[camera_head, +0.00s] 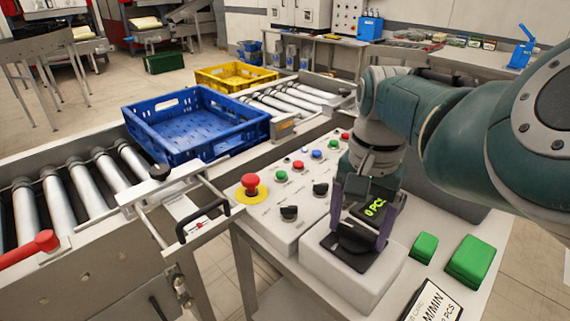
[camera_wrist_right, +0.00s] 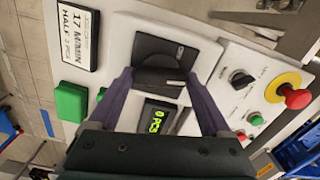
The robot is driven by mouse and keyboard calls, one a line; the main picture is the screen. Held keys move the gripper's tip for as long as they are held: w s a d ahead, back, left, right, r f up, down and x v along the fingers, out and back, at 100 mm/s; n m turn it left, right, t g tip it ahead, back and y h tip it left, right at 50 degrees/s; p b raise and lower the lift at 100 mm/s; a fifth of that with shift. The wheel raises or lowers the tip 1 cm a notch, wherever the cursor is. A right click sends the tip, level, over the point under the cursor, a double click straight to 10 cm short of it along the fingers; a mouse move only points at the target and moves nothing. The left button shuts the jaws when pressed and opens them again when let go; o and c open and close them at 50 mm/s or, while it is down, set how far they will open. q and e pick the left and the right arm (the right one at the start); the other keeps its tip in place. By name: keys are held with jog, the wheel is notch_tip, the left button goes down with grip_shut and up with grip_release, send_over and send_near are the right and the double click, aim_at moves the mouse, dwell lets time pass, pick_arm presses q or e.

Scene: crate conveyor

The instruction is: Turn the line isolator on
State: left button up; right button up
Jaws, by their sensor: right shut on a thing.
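The line isolator (camera_head: 346,259) is a black rotary switch on a black plate on a light grey box, at lower middle right in the head view. Its dark knob (camera_wrist_right: 161,74) shows between the purple fingers in the right wrist view. My right gripper (camera_head: 361,240) points down over the switch and is shut on the knob, one finger on each side. The fingers hide part of the switch, and I cannot read its position marks. A display with green text "0 PCS" (camera_wrist_right: 160,118) sits beside the gripper's palm. My left gripper is in neither view.
A sloped control panel (camera_head: 290,228) with a red stop button (camera_head: 250,182), black selectors and coloured buttons lies left of the switch. Green blocks (camera_head: 470,261) and a sign (camera_head: 432,303) lie to the right.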

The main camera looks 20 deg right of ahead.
aim_at(358, 229)
jog(key=shift+m, duration=1)
jog(key=o, duration=1.2)
jog(key=shift+c, duration=0.2)
jog(key=shift+r, duration=0.1)
jog(key=shift+r, duration=0.3)
notch_tip(358, 229, up, 9)
jog(key=p, duration=0.2)
jog(key=shift+r, duration=0.15)
